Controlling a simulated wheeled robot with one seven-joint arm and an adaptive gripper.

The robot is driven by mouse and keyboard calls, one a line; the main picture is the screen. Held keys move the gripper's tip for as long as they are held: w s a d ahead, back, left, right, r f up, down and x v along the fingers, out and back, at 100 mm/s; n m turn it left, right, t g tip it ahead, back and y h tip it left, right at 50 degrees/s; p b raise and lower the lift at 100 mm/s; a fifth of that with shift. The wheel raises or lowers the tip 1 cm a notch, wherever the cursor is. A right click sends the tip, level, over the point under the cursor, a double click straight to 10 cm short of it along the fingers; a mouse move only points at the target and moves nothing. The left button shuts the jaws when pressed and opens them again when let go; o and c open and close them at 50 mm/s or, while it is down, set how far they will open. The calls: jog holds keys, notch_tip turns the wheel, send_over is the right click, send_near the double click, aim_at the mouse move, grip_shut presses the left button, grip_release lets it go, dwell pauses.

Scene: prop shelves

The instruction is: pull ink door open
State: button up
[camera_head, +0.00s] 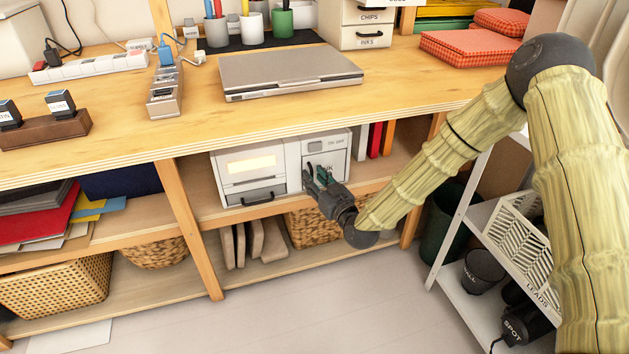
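The ink door (338,169) is the pale front panel at the right end of a white printer (223,166) on the shelf under the worktop. Dark letters on it are partly covered by my gripper, and it looks closed. My gripper (314,172) is in front of the door's left part, with its dark fingertips pointing up towards the printer. The two fingers look apart, with nothing seen between them. Whether a fingertip touches the door cannot be told. Any handle on the door is hidden.
The worktop edge (250,133) overhangs the printer, and a wooden post (188,230) stands to its left. Red and orange binders (375,140) are at its right. A closed laptop (290,70) lies above. A white rack (480,215) stands right. The floor in front is clear.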

jog(key=shift+w+a, duration=0.25)
jog(key=shift+w, duration=0.2)
grip_shut()
